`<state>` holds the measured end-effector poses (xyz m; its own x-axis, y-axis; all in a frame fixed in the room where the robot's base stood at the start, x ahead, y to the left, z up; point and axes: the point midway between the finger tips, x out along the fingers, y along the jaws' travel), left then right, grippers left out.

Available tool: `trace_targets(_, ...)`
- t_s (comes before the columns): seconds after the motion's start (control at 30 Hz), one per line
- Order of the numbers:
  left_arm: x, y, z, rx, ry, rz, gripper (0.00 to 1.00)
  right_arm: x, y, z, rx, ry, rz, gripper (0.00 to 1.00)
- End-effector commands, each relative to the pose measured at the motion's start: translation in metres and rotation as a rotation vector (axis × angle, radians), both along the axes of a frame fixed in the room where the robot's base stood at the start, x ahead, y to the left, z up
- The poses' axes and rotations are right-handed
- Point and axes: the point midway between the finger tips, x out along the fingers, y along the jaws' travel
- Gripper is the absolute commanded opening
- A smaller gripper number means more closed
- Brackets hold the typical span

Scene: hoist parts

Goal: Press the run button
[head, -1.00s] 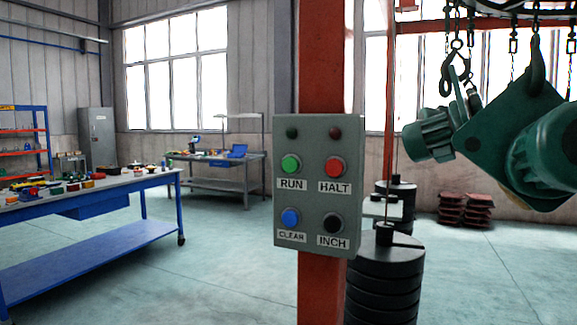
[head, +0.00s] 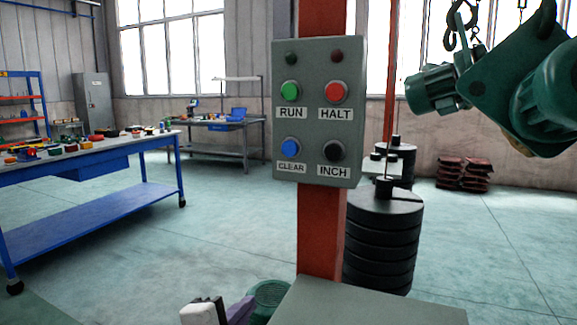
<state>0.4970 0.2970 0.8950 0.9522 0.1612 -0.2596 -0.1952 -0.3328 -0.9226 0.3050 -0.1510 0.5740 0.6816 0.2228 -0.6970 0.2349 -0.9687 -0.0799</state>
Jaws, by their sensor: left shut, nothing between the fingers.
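The grey control box (head: 318,112) is mounted on the red-orange post. The green RUN button (head: 290,92) is at its upper left, above a RUN label. The red HALT button (head: 335,92) is to its right, the blue CLEAR button (head: 290,148) below it and the black INCH button (head: 333,151) at lower right. Two dark lamps sit along the top. My left gripper (head: 207,309), white and black, shows only in part at the bottom edge. It is shut and empty, well below and left of the box, touching no button. My right gripper is out of view.
A grey flat surface (head: 370,306) lies in front of the red-orange post (head: 320,235). A green ribbed part (head: 268,298) and a purple piece (head: 240,311) are at the bottom. Black stacked weights (head: 380,245) stand behind; a green hoist (head: 500,90) hangs right. A blue workbench (head: 95,205) is left.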

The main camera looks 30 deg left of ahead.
Motion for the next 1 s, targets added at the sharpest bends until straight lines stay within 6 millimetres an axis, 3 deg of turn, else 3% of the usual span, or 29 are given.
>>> trace_targets(0.1,0.019,0.004,0.053,0.176,-0.129,-0.044,0.00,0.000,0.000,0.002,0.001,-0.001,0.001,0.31)
trace_targets(0.3,0.036,0.004,0.145,0.504,-0.346,-0.085,0.00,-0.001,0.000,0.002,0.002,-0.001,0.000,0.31)
trace_targets(0.6,0.025,-0.010,0.281,1.050,-0.658,-0.048,0.00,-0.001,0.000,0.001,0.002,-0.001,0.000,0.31)
trace_targets(0.8,0.006,-0.023,0.342,1.346,-0.800,0.023,0.00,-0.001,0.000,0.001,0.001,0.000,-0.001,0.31)
trace_targets(1.0,-0.006,-0.030,0.366,1.481,-0.857,0.065,0.00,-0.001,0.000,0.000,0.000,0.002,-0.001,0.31)
